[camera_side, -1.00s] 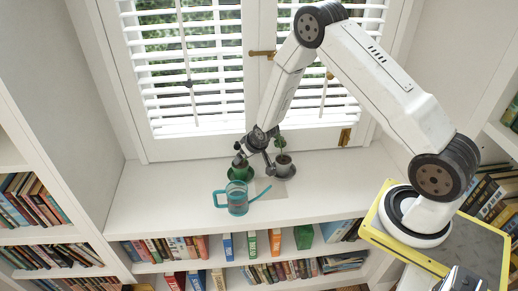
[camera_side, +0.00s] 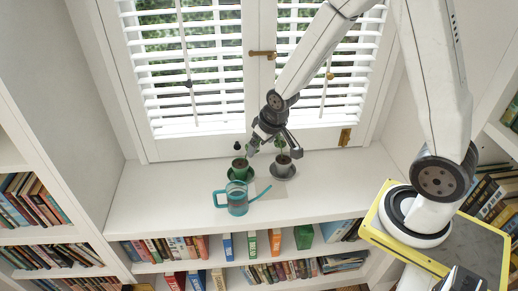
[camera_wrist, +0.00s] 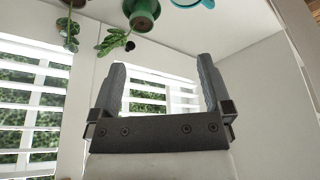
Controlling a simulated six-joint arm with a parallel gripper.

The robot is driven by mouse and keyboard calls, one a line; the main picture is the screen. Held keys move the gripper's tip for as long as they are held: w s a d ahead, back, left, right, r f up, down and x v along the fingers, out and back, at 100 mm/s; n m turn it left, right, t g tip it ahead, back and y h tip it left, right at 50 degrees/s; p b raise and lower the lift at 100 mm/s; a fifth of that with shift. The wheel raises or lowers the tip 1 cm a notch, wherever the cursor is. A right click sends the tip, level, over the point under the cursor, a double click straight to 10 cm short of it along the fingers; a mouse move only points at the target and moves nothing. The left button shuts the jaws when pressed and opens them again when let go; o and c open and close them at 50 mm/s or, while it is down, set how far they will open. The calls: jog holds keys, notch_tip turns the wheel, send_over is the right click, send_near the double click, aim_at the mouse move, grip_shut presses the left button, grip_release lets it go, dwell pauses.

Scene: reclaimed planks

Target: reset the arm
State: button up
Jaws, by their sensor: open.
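My gripper (camera_side: 274,150) is open and empty, tilted downward above two potted plants near the window. In the wrist view both fingers (camera_wrist: 163,75) are spread apart with nothing between them. A green pot (camera_side: 240,174) with a small plant stands on the white ledge (camera_side: 160,197); it also shows upside down at the top of the wrist view (camera_wrist: 143,14).
A shuttered window (camera_side: 200,75) rises behind the ledge, with a brass handle (camera_side: 262,53) and latch. Shelves of books (camera_side: 275,272) lie below the ledge and at both sides. The ledge is clear on the left. A flat light sheet (camera_side: 262,190) lies near the can.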

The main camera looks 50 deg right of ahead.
jog(key=s+a+r, duration=0.1)
jog(key=s+r, duration=0.1)
jog(key=s, duration=0.3)
jog(key=s+a+r+g, duration=0.1)
jog(key=s+r, duration=0.2)
jog(key=s, duration=0.3)
jog(key=shift+a+n, duration=0.4)
jog(key=w+d+f+m+y, duration=0.1)
jog(key=w+d+f+m, duration=0.3)
jog(key=w+f+m, duration=0.3)
jog(key=w+d+f+m+t+y, duration=0.1)
jog(key=w+d+f+m+y, duration=0.1)
jog(key=w+f+m, duration=0.5)
jog(key=w+d+f+m+y, duration=0.2)
jog(key=w+d+f+m, duration=0.3)
jog(key=m, duration=0.8)
jog(key=shift+w+d+f+t, duration=0.3)
jog(key=shift+w+f, duration=1)
jog(key=shift+w, duration=0.85)
